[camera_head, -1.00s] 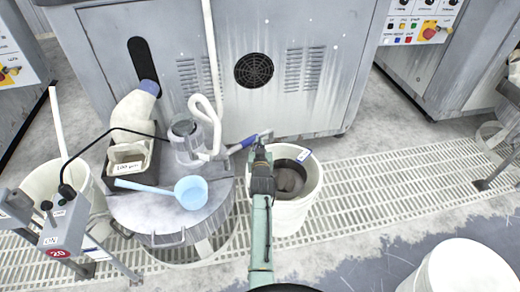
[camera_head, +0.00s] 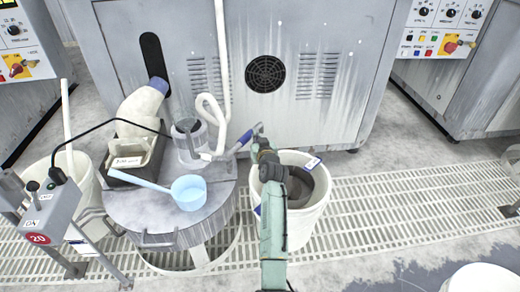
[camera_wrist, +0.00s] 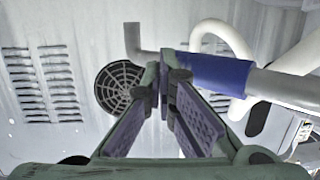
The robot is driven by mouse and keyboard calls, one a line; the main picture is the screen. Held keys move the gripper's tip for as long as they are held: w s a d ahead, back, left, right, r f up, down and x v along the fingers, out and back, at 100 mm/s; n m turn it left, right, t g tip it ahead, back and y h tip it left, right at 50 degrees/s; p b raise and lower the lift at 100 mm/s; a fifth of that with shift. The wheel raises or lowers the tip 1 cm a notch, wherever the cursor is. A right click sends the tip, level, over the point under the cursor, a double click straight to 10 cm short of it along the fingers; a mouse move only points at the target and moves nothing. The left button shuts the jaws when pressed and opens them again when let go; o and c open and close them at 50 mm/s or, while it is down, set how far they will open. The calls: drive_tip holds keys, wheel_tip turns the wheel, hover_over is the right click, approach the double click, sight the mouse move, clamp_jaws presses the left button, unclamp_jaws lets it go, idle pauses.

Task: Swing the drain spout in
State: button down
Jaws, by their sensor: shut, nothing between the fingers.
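The drain spout is a grey pipe with a blue sleeve (camera_head: 245,138), reaching from the white hose side toward the white bucket (camera_head: 300,226). Its bent metal end is near the bucket's back left rim. In the wrist view its blue sleeve (camera_wrist: 220,74) crosses the upper right, and its grey end shows behind my fingertips. My gripper (camera_head: 260,140) is at the spout's free end, above the bucket's left side; it also shows in the wrist view (camera_wrist: 162,75). Its fingers are shut with nothing between them. I cannot tell whether they touch the spout.
A round grey drum (camera_head: 160,218) at left bears a light blue ladle (camera_head: 188,191), a clear jar (camera_head: 187,140) and a tray with a white bottle. A white hose (camera_head: 221,70) hangs behind. The machine cabinet (camera_head: 310,40) stands at the back. Grated floor (camera_head: 400,200) is open to the right.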

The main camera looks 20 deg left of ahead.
sight(252, 136)
drive_tip(key=n+g+y+b, duration=0.1)
drive_tip(key=b, duration=0.2)
drive_tip(key=w+a+f+n+y+b, duration=0.1)
drive_tip(key=b, duration=0.2)
drive_tip(key=a+n+g+y+b, duration=0.1)
drive_tip(key=b, duration=0.2)
drive_tip(key=shift+w+a+f+g+y+b, duration=0.2)
drive_tip(key=shift+w+f+g+y+b, duration=0.1)
drive_tip(key=shift+w+b, duration=0.1)
drive_tip(key=shift+a+r+n+g+y+b, duration=0.2)
drive_tip(key=shift+n+g+y+b, duration=0.3)
drive_tip(key=shift+b, duration=0.6)
drive_tip(key=shift+a+r+n+g+y+b, duration=0.25)
drive_tip(key=shift+a+n+g+y+b, duration=0.4)
drive_tip(key=shift+b, duration=0.5)
drive_tip(key=shift+n+g, duration=0.55)
drive_tip(key=shift+w+a+r+b, duration=0.15)
drive_tip(key=shift+a+b, duration=0.15)
drive_tip(key=shift+a, duration=0.45)
drive_tip(key=shift+s+a+r+b, duration=0.1)
drive_tip(key=shift+a+b, duration=0.15)
drive_tip(key=shift+a, duration=0.45)
drive_tip(key=shift+w+a+r+b, duration=0.15)
drive_tip(key=shift+a+b, duration=0.15)
drive_tip(key=shift+a, duration=0.45)
drive_tip(key=shift+s, duration=0.1)
